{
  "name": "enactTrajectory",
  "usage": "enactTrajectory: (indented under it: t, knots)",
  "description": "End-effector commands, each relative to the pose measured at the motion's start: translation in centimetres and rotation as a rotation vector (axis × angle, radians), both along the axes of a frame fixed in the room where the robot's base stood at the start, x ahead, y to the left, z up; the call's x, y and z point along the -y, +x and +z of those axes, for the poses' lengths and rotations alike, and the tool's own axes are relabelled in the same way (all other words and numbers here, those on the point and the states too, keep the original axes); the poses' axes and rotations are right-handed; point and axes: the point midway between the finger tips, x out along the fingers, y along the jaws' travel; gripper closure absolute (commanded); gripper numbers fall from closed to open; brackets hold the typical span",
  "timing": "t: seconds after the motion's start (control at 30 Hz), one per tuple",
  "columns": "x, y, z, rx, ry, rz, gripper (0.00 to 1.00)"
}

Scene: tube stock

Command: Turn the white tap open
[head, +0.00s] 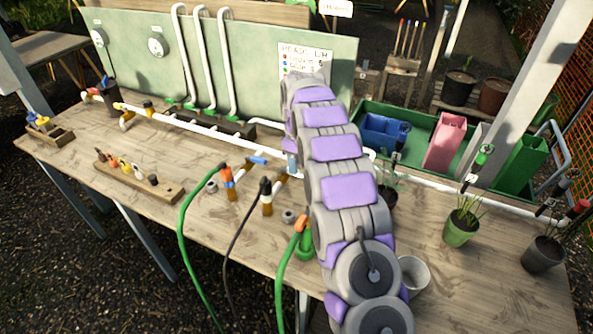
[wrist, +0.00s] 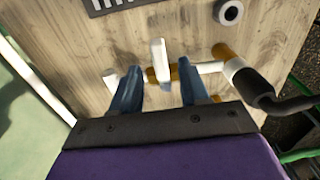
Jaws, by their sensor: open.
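The white tap's handle (wrist: 158,52) shows in the wrist view as a pale upright lever beside a brass fitting (wrist: 182,73) on a white pipe (wrist: 210,68). My gripper (wrist: 160,70) is open, with one blue finger on each side of the lever. The lever's lower part lies between the fingers, with visible space on both sides; I cannot tell any contact. In the head view my purple and grey arm hides the tap and most of the gripper.
A black hose connector (wrist: 255,86) lies right of the tap in the wrist view. In the head view, a blue-handled tap (head: 258,160), a green hose (head: 184,225) and a tool rack (head: 140,184) are left of my arm. A green tray (head: 420,160) stands right.

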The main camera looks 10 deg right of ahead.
Motion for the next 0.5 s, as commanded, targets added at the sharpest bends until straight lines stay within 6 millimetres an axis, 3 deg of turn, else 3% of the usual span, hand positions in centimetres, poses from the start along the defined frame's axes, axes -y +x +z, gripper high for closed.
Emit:
enactTrajectory:
  t: [0.2, 0.5]
  knots:
    - [0.0, 0.0, -2.4, 0.001, -0.001, 0.000, 0.55]
    - [0.0, 0.0, -2.7, 0.001, 0.000, -0.001, 0.55]
